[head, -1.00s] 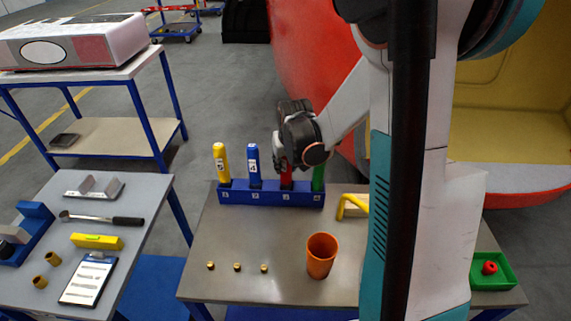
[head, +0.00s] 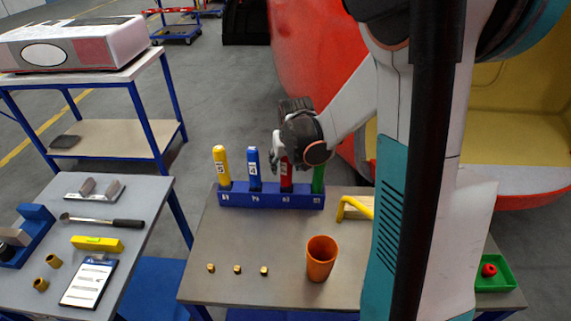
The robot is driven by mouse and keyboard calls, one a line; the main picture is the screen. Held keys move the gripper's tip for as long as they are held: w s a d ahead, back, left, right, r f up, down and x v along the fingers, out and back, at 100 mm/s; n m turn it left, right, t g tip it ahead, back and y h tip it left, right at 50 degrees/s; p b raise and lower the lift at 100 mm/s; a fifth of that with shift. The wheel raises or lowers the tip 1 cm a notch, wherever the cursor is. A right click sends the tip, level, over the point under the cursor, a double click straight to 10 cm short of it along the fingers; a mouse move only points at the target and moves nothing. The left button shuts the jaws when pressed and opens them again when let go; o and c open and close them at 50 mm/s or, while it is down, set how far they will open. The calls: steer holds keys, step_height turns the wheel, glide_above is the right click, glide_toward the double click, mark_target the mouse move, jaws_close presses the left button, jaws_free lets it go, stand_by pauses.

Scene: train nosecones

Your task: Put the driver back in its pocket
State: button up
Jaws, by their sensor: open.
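A blue block with several pockets (head: 270,198) stands at the back of the grey table. A yellow driver (head: 221,167), a blue driver (head: 254,168), a red driver (head: 287,180) and a green driver (head: 318,181) stand upright in it. My gripper (head: 281,160) is open at the top of the red driver, partly in front of it. The red driver's upper end is partly hidden, so I cannot tell whether the fingers touch it. The driver handles carry small white labels.
An orange cup (head: 321,258) stands at the table's middle, with several small brass pieces to its left. A yellow bent bar (head: 352,207) lies right of the block. A green tray (head: 494,274) holds a red part. My arm covers the table's right side.

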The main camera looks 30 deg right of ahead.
steer(key=p+v, duration=0.2)
steer(key=v, duration=0.8)
steer(key=shift+s+r, duration=0.15)
steer(key=shift+r, duration=0.05)
steer(key=shift+a, duration=0.1)
steer(key=s+a+n+t+y+b, duration=0.1)
steer(key=s+a+b, duration=0.6)
steer(key=s+a, duration=0.8)
steer(key=s+n+t, duration=0.1)
steer(key=s+n, duration=0.1)
steer(key=shift+n+t, duration=0.3)
steer(key=shift+t, duration=0.1)
steer(key=shift+f, duration=0.1)
